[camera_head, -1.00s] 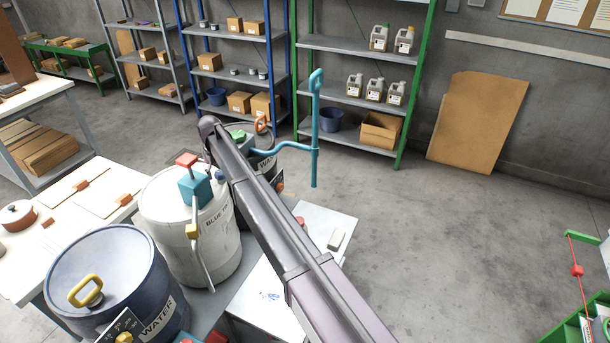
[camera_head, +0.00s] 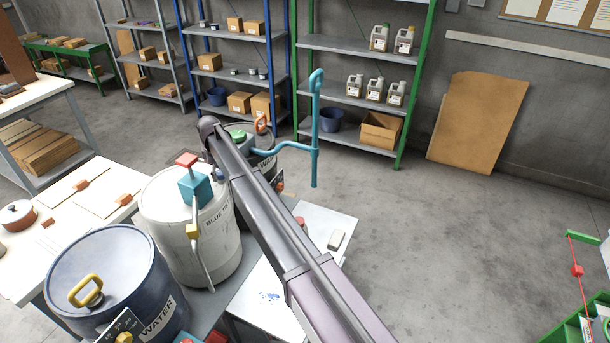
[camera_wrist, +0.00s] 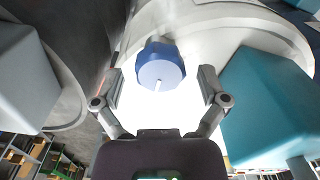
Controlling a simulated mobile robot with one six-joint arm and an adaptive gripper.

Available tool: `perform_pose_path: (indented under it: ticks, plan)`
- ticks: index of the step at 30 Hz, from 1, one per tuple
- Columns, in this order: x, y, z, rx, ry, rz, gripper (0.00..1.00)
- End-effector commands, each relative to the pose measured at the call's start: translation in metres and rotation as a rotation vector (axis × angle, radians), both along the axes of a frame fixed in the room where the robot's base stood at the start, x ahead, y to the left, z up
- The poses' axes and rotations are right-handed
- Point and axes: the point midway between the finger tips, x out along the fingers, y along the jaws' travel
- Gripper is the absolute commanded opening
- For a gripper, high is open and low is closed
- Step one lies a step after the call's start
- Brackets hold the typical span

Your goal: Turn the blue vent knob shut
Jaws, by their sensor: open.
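The blue vent knob (camera_wrist: 160,68) is a faceted dial with a short white pointer line. It sits on a pale round surface, upper middle in the wrist view. My gripper (camera_wrist: 161,76) is open, with one finger to the left of the knob and one to the right. Gaps show on both sides, so the fingers look apart from it. In the head view the white drum (camera_head: 162,220) with a "BLUE" label stands left of my arm. My arm hides the gripper there, and I cannot clearly make out the knob.
A teal block (camera_wrist: 268,105) is close on the right in the wrist view; a grey block (camera_wrist: 28,80) is on the left. In the head view a dark blue water drum (camera_head: 115,265) stands in front, and a teal pipe (camera_head: 315,150) rises behind.

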Motion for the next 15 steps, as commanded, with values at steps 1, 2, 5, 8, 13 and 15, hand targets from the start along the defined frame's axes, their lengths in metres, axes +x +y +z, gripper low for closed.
perform_pose_path:
  ticks: [1, 2, 5, 8, 13, 15]
  plan:
    - [0.0, 0.0, 0.0, 0.0, 0.0, 0.031, 0.93]
    - [0.0, 0.0, 0.0, 0.0, 0.0, 0.052, 0.93]
    - [0.0, 0.0, 0.0, 0.0, 0.0, 0.118, 0.93]
    - [-0.001, 0.0, 0.0, 0.0, 0.0, 0.184, 0.93]
    - [-0.001, 0.0, 0.02, 0.0, 0.0, 0.175, 0.93]
    - [-0.001, 0.0, 0.026, 0.0, 0.0, 0.175, 0.93]
